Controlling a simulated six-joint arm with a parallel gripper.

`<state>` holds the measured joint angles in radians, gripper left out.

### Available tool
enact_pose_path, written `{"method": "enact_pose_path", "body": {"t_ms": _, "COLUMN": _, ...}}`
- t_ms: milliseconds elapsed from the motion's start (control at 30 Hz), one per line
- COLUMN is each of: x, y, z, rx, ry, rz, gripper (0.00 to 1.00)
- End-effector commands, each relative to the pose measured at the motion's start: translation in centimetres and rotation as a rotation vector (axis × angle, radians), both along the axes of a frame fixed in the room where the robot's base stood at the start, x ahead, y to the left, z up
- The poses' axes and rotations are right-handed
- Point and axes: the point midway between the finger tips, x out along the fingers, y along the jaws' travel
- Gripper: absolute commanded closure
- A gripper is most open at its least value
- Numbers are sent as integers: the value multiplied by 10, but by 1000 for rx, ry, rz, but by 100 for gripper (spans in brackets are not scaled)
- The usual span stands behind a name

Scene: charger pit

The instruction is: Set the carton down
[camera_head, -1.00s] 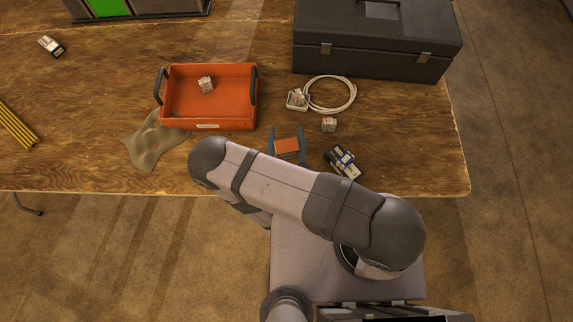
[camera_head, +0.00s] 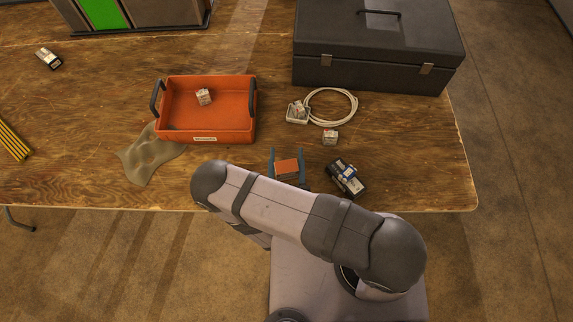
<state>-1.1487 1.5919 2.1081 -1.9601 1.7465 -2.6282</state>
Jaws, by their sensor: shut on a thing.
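The carton (camera_head: 287,169), a small orange-brown box, is between the two blue-grey fingers of my gripper (camera_head: 287,166). My gripper is shut on it, over the near part of the wooden table (camera_head: 420,180), left of a dark battery-like block. My arm comes in from the front and hides the near side of the gripper. I cannot tell from this view whether the carton touches the table or hangs a little above it.
An orange tray (camera_head: 205,135) holds a small white block (camera_head: 204,97). A grey cloth (camera_head: 150,158) lies beside it. A coiled white cable (camera_head: 345,121), a small white cube (camera_head: 330,138), the dark block (camera_head: 346,178) and a black toolbox (camera_head: 378,70) are to the right.

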Motion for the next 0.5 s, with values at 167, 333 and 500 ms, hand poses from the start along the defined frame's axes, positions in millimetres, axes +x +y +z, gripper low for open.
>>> {"method": "enact_pose_path", "body": {"t_ms": 167, "x": 0, "y": 0, "z": -16, "rx": -1, "ry": 0, "rz": 0, "gripper": 73}}
{"method": "enact_pose_path", "body": {"t_ms": 333, "x": 0, "y": 0, "z": -38, "rx": 0, "ry": -1, "rz": 0, "gripper": 73}}
{"method": "enact_pose_path", "body": {"t_ms": 500, "x": 0, "y": 0, "z": -46, "rx": 0, "ry": -1, "rz": 0, "gripper": 73}}
